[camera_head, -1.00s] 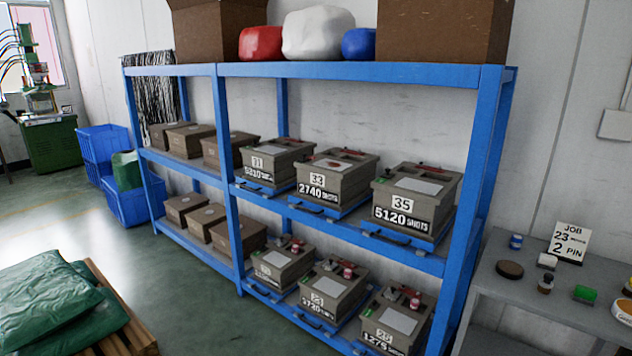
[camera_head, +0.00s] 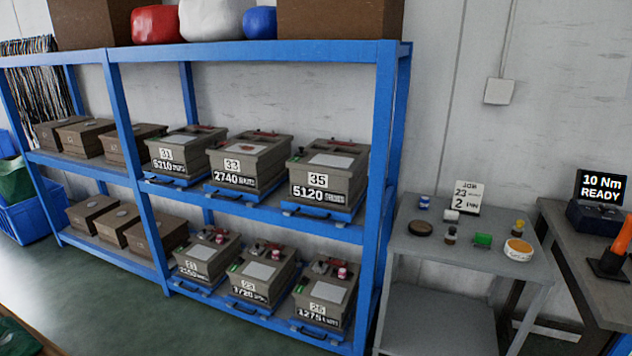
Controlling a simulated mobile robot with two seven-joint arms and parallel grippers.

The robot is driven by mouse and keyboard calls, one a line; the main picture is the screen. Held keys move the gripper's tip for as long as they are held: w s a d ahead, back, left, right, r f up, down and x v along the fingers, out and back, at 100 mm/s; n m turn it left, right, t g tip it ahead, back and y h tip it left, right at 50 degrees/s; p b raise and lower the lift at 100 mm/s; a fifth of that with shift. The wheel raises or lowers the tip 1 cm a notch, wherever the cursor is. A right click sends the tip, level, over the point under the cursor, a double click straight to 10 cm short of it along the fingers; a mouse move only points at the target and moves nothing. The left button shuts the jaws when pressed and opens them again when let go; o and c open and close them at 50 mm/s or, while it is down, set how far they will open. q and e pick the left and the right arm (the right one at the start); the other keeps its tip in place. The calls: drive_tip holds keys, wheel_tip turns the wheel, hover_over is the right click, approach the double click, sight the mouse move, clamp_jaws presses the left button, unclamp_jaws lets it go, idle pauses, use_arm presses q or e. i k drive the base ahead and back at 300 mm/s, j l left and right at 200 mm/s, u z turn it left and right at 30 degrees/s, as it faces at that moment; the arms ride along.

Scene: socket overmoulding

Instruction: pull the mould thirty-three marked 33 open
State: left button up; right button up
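The mould marked 33 (camera_head: 248,162) is a grey-brown box with a white label reading 33 and 2740 shots. It sits on a blue pull-out tray (camera_head: 230,193) with a dark handle, on the middle level of the blue rack, between mould 31 (camera_head: 184,150) and mould 35 (camera_head: 326,176). A reddish patch shows on its top. Its tray looks level with its neighbours, at the shelf front. Neither of my grippers is in view.
Several more moulds on trays stand on the lower level, including one marked 23 (camera_head: 262,275). A grey side table (camera_head: 415,248) with small containers and a job card (camera_head: 467,196) stands right of the rack. A bench with a "10 Nm READY" display (camera_head: 603,188) is farther right.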

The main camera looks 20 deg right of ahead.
sight(249, 165)
drive_tip(key=i+j, duration=0.25)
drive_tip(key=i, duration=0.15)
drive_tip(key=i+j+u, duration=0.1)
drive_tip(key=i+j, duration=0.15)
drive_tip(key=i, duration=0.2)
drive_tip(key=i+j, duration=0.2)
drive_tip(key=i, duration=0.25)
drive_tip(key=i+j+u, duration=0.1)
drive_tip(key=i, duration=0.3)
drive_tip(key=i+j, duration=0.25)
drive_tip(key=i, duration=0.2)
drive_tip(key=j+u, duration=0.05)
